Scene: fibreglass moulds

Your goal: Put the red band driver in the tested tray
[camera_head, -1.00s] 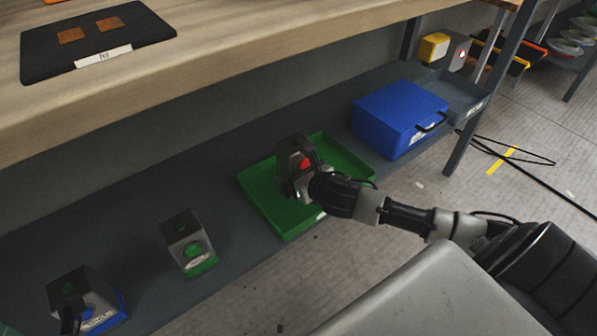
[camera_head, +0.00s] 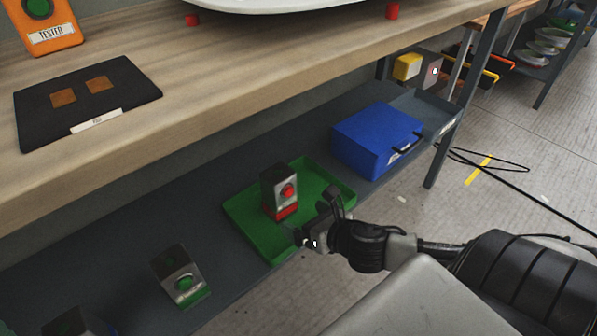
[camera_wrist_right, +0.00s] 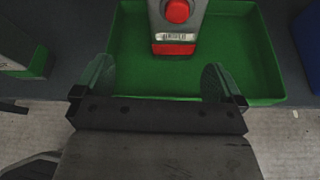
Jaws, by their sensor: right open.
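The red band driver (camera_head: 280,191) is a dark and grey block with a red knob and a red band at its base. It stands upright in the green tray (camera_head: 326,178) on the lower shelf. In the right wrist view the driver (camera_wrist_right: 178,22) stands beyond my fingertips, inside the tray (camera_wrist_right: 262,75). My right gripper (camera_head: 318,215) is open and empty at the tray's front edge, apart from the driver. In the right wrist view its two fingers (camera_wrist_right: 158,82) are spread wide with nothing between them. My left gripper is not in view.
A similar block with a green band (camera_head: 180,275) stands left of the tray, and another dark block (camera_head: 78,322) is further left. A blue box (camera_head: 375,140) stands right of the tray. The worktop (camera_head: 225,82) overhangs the shelf, with a black mat (camera_head: 85,92) on it.

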